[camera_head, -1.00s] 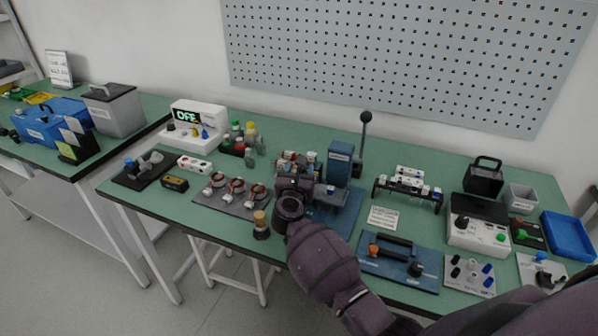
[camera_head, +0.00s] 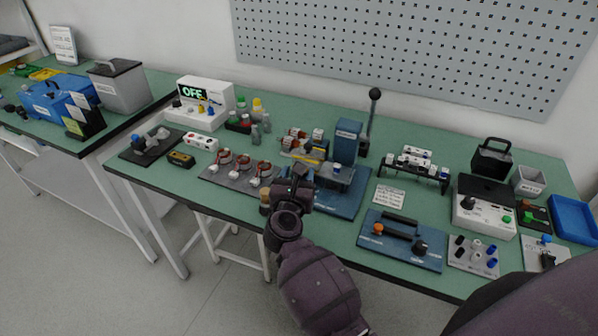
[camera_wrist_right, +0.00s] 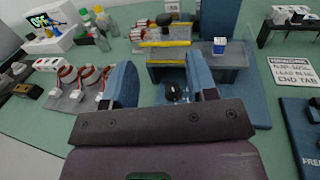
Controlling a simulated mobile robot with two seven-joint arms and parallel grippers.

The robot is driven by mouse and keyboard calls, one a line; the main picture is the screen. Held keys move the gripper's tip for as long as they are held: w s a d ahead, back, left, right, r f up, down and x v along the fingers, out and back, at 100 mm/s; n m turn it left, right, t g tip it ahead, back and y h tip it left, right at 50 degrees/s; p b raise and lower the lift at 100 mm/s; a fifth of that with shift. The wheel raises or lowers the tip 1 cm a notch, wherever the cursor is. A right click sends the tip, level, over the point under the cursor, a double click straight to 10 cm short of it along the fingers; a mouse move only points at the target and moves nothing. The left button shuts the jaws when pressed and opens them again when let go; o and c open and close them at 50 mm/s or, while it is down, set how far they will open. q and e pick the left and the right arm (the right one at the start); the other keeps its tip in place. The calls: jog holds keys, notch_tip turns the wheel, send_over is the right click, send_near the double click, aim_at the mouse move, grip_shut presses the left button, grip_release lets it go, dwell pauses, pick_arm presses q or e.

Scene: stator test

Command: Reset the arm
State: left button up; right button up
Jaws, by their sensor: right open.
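My right gripper (camera_head: 300,182) is in the head view, at the end of my arm that reaches in from the bottom. It is over the front of the bench, just left of the blue press fixture (camera_head: 345,200). In the right wrist view its two blue-grey fingers (camera_wrist_right: 160,82) stand apart with nothing held between them. Part of the fixture (camera_wrist_right: 232,72) shows beyond and to the right of the fingers. My left gripper is not in view.
The mat with several copper-coil stators (camera_head: 222,180) lies left of the gripper. A tall lever (camera_head: 371,115) rises behind the fixture. A blue plate with a black handle (camera_head: 400,255) lies to the right.

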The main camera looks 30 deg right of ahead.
jog(key=shift+r, duration=0.1)
dwell(0.3)
jog(key=s+a+r+n+t+y, duration=0.25)
jog(key=n+y, duration=0.25)
jog(key=n, duration=0.4)
jog(key=s+a+r+n+t+y, duration=0.15)
jog(key=n+t+y, duration=0.3)
jog(key=n, duration=0.45)
jog(key=s+a+f+n+g+y, duration=0.35)
jog(key=s+n+g+y, duration=0.35)
jog(key=n, duration=0.6)
jog(key=s+d+f+n+g+h, duration=0.2)
jog(key=s+d+f+n+g, duration=0.15)
jog(key=s, duration=0.45)
jog(key=s+d+f+n+g+h, duration=0.25)
jog(key=s+n+g, duration=0.2)
jog(key=s, duration=0.35)
jog(key=s+d+f+n+g+h, duration=0.2)
jog(key=s+d+n+g, duration=0.15)
jog(key=s, duration=0.45)
jog(key=w+f+n+t, duration=0.1)
jog(key=w+f+t, duration=0.6)
jog(key=f, duration=0.3)
jog(key=shift+w+d+f+n+t, duration=0.25)
jog(key=shift+w+d+n+t, duration=0.15)
jog(key=shift+t, duration=0.25)
